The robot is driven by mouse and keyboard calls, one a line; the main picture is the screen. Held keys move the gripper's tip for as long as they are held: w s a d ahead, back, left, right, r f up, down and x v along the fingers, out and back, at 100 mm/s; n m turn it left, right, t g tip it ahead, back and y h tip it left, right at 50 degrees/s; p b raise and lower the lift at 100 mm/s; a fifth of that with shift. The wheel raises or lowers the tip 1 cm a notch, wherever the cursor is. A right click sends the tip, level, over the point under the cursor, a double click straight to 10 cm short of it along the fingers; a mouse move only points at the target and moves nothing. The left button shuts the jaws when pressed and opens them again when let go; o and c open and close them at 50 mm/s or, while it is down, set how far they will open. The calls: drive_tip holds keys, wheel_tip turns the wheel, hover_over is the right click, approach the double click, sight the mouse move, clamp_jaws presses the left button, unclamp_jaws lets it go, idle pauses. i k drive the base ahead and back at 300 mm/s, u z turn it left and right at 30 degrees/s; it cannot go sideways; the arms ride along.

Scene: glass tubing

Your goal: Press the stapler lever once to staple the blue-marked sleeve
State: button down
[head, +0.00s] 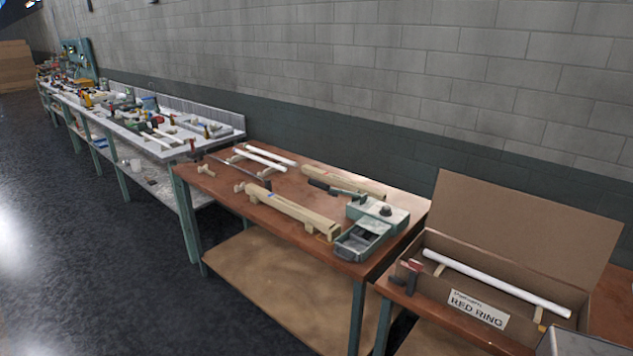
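A long tan cardboard sleeve (290,209) lies on supports near the front of the brown workbench; a small bluish spot seems to show near its left end. A second tan sleeve (345,180) lies behind it, toward the wall. A grey-green device that looks like the stapler (378,212) stands at the bench's right end, close to the front sleeve's right end. A dark green bar (345,192), possibly its lever, reaches left from it. Whether either sleeve sits in the stapler, I cannot tell. My gripper is not in view.
White tubes (265,158) rest on supports at the back left of the brown bench (222,184). An open cardboard box (530,215) labelled "RED RING", holding a white tube (495,283), stands at right. A cluttered bench (225,122) runs left. The dark floor (90,260) is clear.

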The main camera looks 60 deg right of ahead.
sight(332, 191)
drive_tip(key=u, duration=0.15)
drive_tip(key=k, duration=1.95)
drive_tip(key=z, duration=0.4)
drive_tip(key=i, duration=1)
